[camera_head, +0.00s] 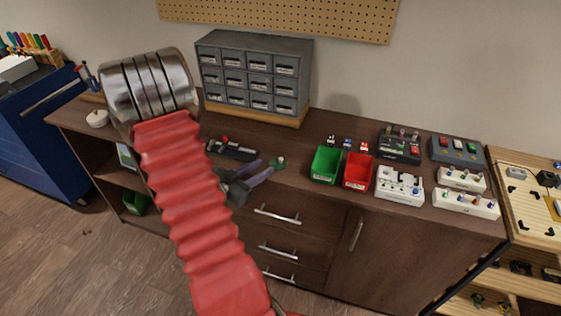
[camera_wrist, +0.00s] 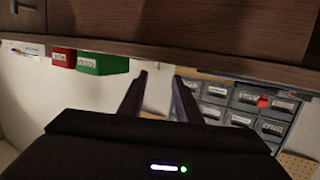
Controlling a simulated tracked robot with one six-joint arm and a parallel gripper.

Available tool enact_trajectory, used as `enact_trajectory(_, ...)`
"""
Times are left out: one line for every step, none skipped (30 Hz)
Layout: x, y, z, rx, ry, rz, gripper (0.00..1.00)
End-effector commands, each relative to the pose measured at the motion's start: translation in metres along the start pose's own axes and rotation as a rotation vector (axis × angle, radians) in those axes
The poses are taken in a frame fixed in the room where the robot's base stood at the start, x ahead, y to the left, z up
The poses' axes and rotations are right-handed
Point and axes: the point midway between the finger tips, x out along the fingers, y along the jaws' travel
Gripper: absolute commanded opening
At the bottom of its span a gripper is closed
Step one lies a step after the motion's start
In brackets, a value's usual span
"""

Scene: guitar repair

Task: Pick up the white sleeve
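I cannot pick out the white sleeve for certain. Small upright pieces with white, red and blue parts (camera_head: 348,143) stand behind the bins in the head view, too small to tell apart. A white round object (camera_head: 97,118) lies at the bench's left end. My gripper (camera_head: 264,167) is over the front of the bench, left of the green bin. In the wrist view, which is upside down, its two dark fingers (camera_wrist: 160,75) are apart with nothing between them.
A green bin (camera_head: 325,165) and a red bin (camera_head: 357,171) stand on the brown bench (camera_head: 300,190). Grey drawers (camera_head: 252,40) stand behind. White boxes (camera_head: 400,184) and dark pedals (camera_head: 399,146) fill the right.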

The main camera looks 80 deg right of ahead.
Motion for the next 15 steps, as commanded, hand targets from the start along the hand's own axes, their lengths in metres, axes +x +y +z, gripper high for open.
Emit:
enact_trajectory(0.0061, 0.0010, 0.0003, 0.000, 0.000, 0.002, 0.31)
enact_trajectory(0.0087, 0.0012, 0.0004, -0.001, 0.000, 0.003, 0.31)
enact_trajectory(0.0112, 0.0011, 0.0005, -0.001, 0.000, 0.002, 0.31)
enact_trajectory(0.0126, 0.0009, 0.0004, -0.001, 0.000, 0.001, 0.31)
enact_trajectory(0.0137, 0.0007, 0.0003, -0.001, 0.000, 0.001, 0.31)
enact_trajectory(0.0146, 0.0006, 0.0003, -0.001, 0.000, 0.000, 0.31)
enact_trajectory(0.0149, 0.0005, 0.0002, -0.001, 0.000, 0.000, 0.31)
enact_trajectory(0.0150, 0.0005, 0.0002, -0.001, 0.000, 0.000, 0.31)
enact_trajectory(0.0149, 0.0004, 0.0001, -0.001, 0.000, 0.000, 0.31)
enact_trajectory(0.0148, 0.0004, 0.0001, -0.001, 0.000, 0.000, 0.31)
enact_trajectory(0.0148, 0.0004, 0.0001, -0.001, 0.000, 0.000, 0.31)
enact_trajectory(0.0147, 0.0005, 0.0001, -0.001, 0.000, 0.000, 0.31)
enact_trajectory(0.0147, 0.0005, 0.0001, -0.001, 0.000, 0.000, 0.31)
enact_trajectory(0.0148, 0.0005, 0.0001, 0.000, 0.000, 0.000, 0.31)
enact_trajectory(0.0152, 0.0007, 0.0001, 0.000, 0.000, 0.000, 0.31)
